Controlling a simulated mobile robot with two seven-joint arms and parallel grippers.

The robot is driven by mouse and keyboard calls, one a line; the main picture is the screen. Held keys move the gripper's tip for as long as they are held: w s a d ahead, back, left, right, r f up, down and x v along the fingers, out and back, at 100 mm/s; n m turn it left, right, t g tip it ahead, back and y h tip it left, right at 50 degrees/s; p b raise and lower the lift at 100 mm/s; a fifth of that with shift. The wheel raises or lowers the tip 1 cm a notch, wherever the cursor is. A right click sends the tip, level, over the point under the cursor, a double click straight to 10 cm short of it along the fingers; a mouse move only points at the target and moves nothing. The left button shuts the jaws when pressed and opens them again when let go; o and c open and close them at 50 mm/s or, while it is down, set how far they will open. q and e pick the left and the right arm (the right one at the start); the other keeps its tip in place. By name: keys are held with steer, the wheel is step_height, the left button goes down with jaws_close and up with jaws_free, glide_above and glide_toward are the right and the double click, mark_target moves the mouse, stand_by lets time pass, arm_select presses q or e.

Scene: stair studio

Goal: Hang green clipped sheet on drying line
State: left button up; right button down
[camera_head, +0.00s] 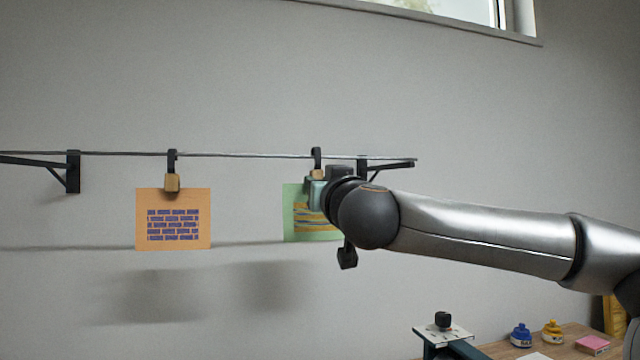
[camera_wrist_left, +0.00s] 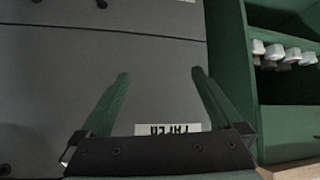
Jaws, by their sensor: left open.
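The green sheet (camera_head: 296,226) with yellow and blue stripes hangs below its clip (camera_head: 316,157) near the right end of the drying line (camera_head: 250,156). The clip's black hook shows at the height of the line; whether the line bears its weight I cannot tell. My right gripper (camera_head: 317,192) is at the clip and covers the sheet's right part. Its fingers are mostly hidden, so I cannot tell if they are shut. My left gripper (camera_wrist_left: 160,73) is open and empty in the left wrist view.
An orange sheet (camera_head: 173,241) hangs from another clip farther left. Wall brackets (camera_head: 73,172) carry the line. A wooden table (camera_head: 570,340) at lower right holds blue and yellow bottles and a pink block. The left wrist view shows grey drawers (camera_wrist_left: 60,95) and a green shelf (camera_wrist_left: 232,60).

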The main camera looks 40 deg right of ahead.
steer(key=shift+f+b, duration=0.35)
steer(key=shift+b, duration=0.2)
stand_by(0.4)
steer(key=c, duration=0.6)
jaws_free()
steer(key=shift+a, duration=0.1)
steer(key=v, duration=0.2)
steer(key=b+v, duration=0.1)
steer(key=v, duration=0.1)
steer(key=r+b+v, duration=0.1)
steer(key=v, duration=0.1)
steer(key=shift+s+a, duration=0.15)
steer(key=shift+s, duration=0.3)
